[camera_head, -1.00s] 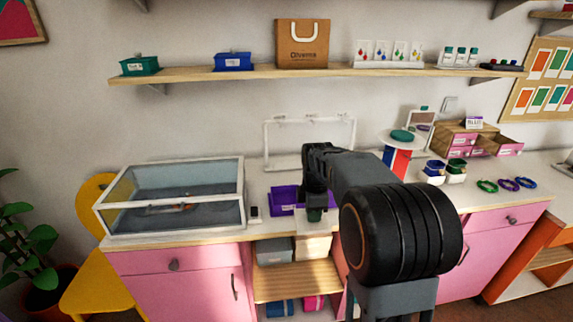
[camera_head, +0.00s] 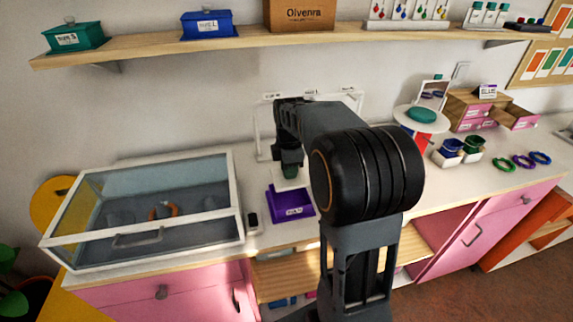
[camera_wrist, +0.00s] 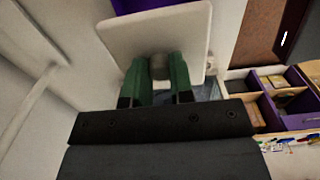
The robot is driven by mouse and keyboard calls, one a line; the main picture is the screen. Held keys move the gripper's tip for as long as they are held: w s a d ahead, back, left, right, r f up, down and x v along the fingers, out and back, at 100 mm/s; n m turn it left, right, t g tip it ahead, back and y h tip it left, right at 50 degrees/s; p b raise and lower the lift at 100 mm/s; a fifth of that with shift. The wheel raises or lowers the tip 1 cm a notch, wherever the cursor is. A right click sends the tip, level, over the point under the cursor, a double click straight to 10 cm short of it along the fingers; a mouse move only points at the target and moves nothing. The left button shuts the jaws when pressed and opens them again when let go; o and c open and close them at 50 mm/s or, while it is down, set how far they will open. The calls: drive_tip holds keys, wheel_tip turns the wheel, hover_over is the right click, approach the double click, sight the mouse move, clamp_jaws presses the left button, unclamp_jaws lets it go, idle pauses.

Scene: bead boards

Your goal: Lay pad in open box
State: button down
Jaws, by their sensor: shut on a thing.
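A pale square pad (camera_wrist: 193,28) with a grey knob (camera_wrist: 159,66) is in my gripper (camera_wrist: 157,75). The green fingers are shut on the knob. In the head view my gripper (camera_head: 287,172) and the pad (camera_head: 298,182) are at the back part of a purple box (camera_head: 291,206) with a white label on its front. The purple box shows at the top edge of the wrist view (camera_wrist: 140,5), partly hidden by the pad. I cannot tell whether the pad touches the box. The inside of the box is mostly hidden.
A glass-lidded case (camera_head: 150,212) stands left of the box, with a small dark device (camera_head: 252,220) between. A white frame (camera_head: 262,140) stands behind. My arm hides the counter to the right. A round stand (camera_head: 421,116) and coloured rings (camera_head: 523,161) lie farther right.

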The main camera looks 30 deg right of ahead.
drive_tip(key=shift+s+f+b, duration=0.1)
drive_tip(key=shift+f+b, duration=1.6)
drive_tip(key=shift+f, duration=0.3)
drive_tip(key=shift+f+b, duration=0.65)
drive_tip(key=shift+f, duration=0.45)
drive_tip(key=shift+d+f+b, duration=0.15)
drive_tip(key=shift+f+b, duration=0.6)
drive_tip(key=shift+f, duration=0.85)
idle(0.5)
drive_tip(key=c, duration=0.5)
unclamp_jaws()
drive_tip(key=shift+r, duration=0.15)
drive_tip(key=shift+r+p, duration=3.45)
drive_tip(key=shift+r, duration=0.4)
